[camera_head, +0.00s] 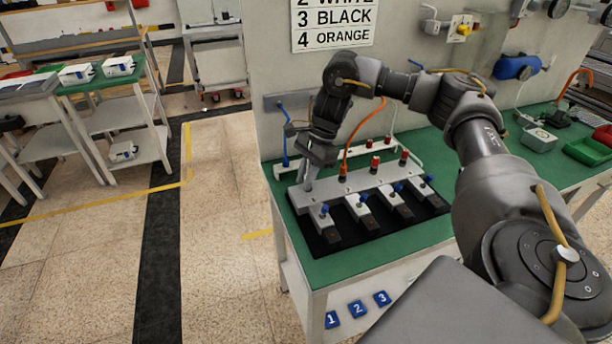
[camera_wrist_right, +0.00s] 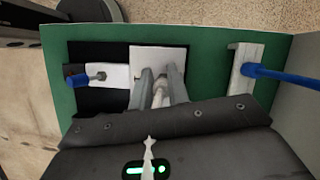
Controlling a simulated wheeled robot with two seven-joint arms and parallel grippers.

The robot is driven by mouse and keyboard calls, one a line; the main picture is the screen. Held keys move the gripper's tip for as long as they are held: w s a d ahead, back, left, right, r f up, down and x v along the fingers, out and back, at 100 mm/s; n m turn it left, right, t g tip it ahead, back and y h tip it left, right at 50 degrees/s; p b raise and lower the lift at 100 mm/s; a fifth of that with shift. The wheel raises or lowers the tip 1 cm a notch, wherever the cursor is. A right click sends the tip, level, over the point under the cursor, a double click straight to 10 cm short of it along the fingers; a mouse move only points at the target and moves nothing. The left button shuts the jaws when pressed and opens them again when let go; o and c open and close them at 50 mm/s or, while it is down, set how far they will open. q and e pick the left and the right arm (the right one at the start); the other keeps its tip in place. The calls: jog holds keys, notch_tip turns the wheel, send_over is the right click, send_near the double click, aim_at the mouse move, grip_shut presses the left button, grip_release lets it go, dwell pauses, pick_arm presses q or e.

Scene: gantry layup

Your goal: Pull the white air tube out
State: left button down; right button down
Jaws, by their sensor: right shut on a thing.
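My right gripper (camera_head: 308,184) reaches down at the left end of the pale manifold block (camera_head: 325,197). In the right wrist view its two grey fingers (camera_wrist_right: 161,84) are shut on a pale, narrow thing (camera_wrist_right: 158,97), which looks like the white air tube. They stand over the white top of the block. The fingers and wrist hide most of the tube, so I cannot tell whether its end sits in the port. An orange tube (camera_head: 349,135) runs into the block beside it. My left gripper is not in view.
Red-capped fittings (camera_head: 375,162) stand on the block, with several blue-knobbed valves (camera_head: 363,198) in front. A blue tube (camera_head: 284,147) hangs by a bracket at the left. The green bench top (camera_head: 340,267) is clear in front. A sign (camera_head: 333,25) lists colours.

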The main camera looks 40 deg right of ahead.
jog(key=shift+r+p, duration=0.3)
jog(key=shift+r, duration=0.25)
jog(key=shift+r+p, duration=0.45)
jog(key=shift+r, duration=0.05)
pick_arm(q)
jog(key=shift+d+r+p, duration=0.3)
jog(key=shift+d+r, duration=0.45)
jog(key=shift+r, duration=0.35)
pick_arm(e)
jog(key=shift+r, duration=0.35)
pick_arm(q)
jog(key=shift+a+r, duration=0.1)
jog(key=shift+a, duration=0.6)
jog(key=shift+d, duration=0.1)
